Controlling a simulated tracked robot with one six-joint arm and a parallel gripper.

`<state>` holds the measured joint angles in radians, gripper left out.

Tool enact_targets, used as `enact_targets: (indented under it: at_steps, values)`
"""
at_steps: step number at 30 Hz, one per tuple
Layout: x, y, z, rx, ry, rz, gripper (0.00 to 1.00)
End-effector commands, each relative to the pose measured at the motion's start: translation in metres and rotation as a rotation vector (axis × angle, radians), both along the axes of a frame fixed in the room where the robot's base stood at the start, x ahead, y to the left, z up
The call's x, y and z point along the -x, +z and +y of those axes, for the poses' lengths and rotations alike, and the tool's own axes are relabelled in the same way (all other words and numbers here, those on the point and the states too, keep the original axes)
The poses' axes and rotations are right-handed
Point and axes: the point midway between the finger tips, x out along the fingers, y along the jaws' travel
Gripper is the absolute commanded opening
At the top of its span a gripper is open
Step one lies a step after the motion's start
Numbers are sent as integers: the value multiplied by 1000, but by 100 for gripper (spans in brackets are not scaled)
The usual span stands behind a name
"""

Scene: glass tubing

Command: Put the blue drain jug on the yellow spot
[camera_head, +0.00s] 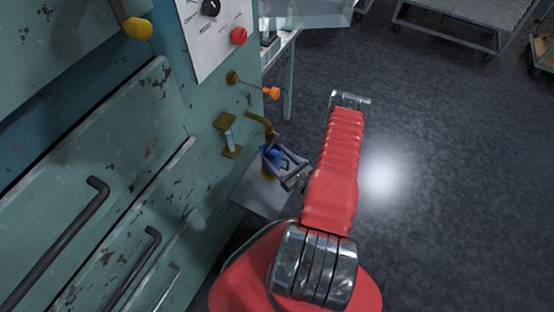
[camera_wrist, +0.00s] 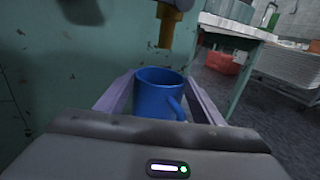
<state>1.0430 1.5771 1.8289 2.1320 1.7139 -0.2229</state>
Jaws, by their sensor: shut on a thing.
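The blue drain jug (camera_wrist: 158,92) is an upright, mug-like vessel with a handle on its right in the wrist view. My gripper (camera_wrist: 161,84) is shut on it, one finger on each side. In the head view my gripper (camera_head: 283,168) holds the jug (camera_head: 273,157) beside the green machine, close below a brass spout (camera_head: 262,126). A small patch of yellow (camera_head: 266,174) shows just under the jug, probably the yellow spot, mostly hidden. I cannot tell whether the jug touches the surface below.
A grey ledge (camera_head: 262,197) juts from the machine under the jug. The machine front carries an orange-knobbed valve (camera_head: 271,93), a red button (camera_head: 238,36) and long handles (camera_head: 62,240). Open dark floor (camera_head: 440,180) lies to the right.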

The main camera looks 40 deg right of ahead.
Motion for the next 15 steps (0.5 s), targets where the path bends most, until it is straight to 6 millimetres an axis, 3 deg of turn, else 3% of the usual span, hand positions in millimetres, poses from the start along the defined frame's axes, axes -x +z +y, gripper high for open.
enact_targets:
  at_steps: [8, 15]
  values:
    - [-10, -1, 1, 0, 1, 0, 25]
    - [-8, -30, 0, 0, 0, 0, 25]
